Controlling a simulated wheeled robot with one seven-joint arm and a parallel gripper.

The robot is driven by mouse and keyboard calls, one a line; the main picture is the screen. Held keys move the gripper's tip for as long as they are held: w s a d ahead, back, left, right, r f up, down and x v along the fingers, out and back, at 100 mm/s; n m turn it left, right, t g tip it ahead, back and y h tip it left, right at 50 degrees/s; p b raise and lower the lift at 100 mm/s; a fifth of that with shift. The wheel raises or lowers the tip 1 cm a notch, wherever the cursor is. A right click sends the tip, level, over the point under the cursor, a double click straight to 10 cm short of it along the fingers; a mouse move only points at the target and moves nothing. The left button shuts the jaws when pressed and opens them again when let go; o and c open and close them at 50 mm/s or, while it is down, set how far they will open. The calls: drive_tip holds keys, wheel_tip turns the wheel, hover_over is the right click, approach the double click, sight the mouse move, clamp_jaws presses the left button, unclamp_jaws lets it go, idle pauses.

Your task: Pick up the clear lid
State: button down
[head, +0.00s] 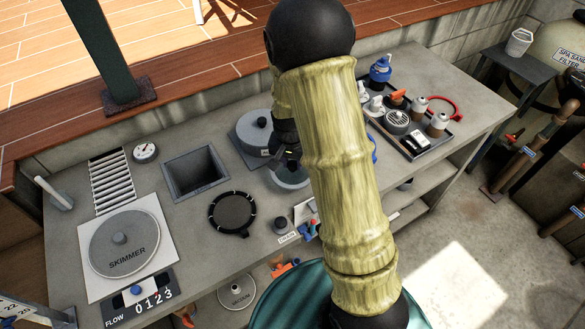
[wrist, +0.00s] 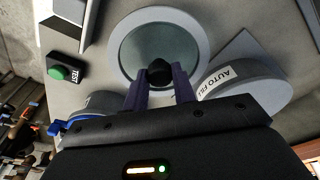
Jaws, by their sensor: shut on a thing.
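The clear lid is a round see-through disc with a pale grey rim and a black knob; in the wrist view (wrist: 138,50) it lies just beyond my fingertips. My gripper (wrist: 159,82) is shut on the lid's black knob, one purple finger on each side. In the head view the lid (head: 290,181) shows only in part beside my arm, at the middle of the counter. My gripper (head: 288,162) is above it there, partly hidden by my arm. I cannot tell whether the lid touches the surface below.
A grey round AUTO FILL lid (head: 255,128) stands close behind. A black ring-shaped lid (head: 232,212), a square opening (head: 195,172) and the SKIMMER lid (head: 124,243) lie to the left. A tray (head: 440,149) of small items sits at right. A green TEST button (wrist: 62,73) is nearby.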

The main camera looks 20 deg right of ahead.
sight(292, 164)
wheel_tip(292, 164, up, 7)
drive_tip(key=shift+f+b, duration=0.1)
drive_tip(key=shift+b, duration=0.2)
idle(0.5)
